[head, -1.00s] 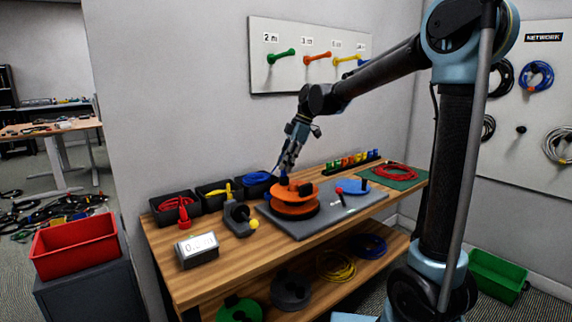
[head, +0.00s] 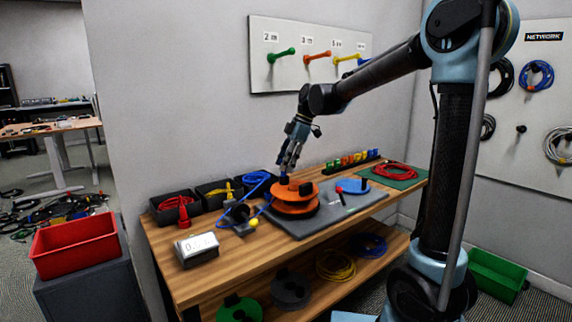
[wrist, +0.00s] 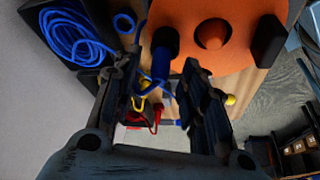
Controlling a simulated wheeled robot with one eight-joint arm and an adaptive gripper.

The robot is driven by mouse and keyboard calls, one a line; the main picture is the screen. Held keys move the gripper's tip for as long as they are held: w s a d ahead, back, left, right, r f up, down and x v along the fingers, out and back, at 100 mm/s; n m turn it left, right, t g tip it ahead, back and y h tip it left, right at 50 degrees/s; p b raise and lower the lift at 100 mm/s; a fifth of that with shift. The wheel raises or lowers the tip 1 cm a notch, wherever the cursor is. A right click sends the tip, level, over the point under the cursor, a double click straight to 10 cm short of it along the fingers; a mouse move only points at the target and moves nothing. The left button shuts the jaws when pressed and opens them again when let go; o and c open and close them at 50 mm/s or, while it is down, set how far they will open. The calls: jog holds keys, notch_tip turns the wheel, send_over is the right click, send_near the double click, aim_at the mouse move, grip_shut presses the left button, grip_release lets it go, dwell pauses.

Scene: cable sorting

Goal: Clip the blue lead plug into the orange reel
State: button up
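The orange reel (head: 297,208) lies on a grey board, and fills the top of the wrist view (wrist: 225,55). A blue piece (head: 283,179) stands at its left edge. In the wrist view, a bright blue plug-like part (wrist: 160,67) sits just below a dark blue cylinder (wrist: 165,42) at the reel's edge; I cannot tell whether it is clipped in. Blue lead (head: 236,214) drapes from the blue bin across the table to the reel. My gripper (head: 285,164) is just above the blue piece. In the wrist view its fingers (wrist: 166,80) are apart, with visible gaps beside the blue part.
Bins of red, yellow and blue cable (head: 258,183) line the table's back left. A dark stand with a yellow knob (head: 254,223) and a display box (head: 197,248) stand in front. A blue disc and red-knobbed lever (head: 340,194) are right of the reel.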

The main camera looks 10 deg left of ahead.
jog(key=v, duration=1.2)
jog(key=s+d+f+m+t, duration=0.1)
jog(key=s+d+f+m, duration=0.15)
jog(key=d, duration=0.35)
jog(key=s+d+f+m, duration=0.1)
jog(key=s+d+m, duration=0.15)
jog(key=d, duration=0.25)
jog(key=s+d+f+m+t+h, duration=0.1)
jog(key=s+d+f+m+h, duration=0.1)
jog(key=s+d+f+m, duration=0.7)
jog(key=s+d+f+m+t+h, duration=0.2)
jog(key=s+d+f+m, duration=0.7)
jog(key=d+f, duration=0.6)
jog(key=s+f, duration=0.1)
jog(key=s, duration=0.1)
jog(key=shift+s+d, duration=0.2)
jog(key=shift+s, duration=0.05)
jog(key=shift+w+f, duration=0.15)
jog(key=shift+w, duration=0.3)
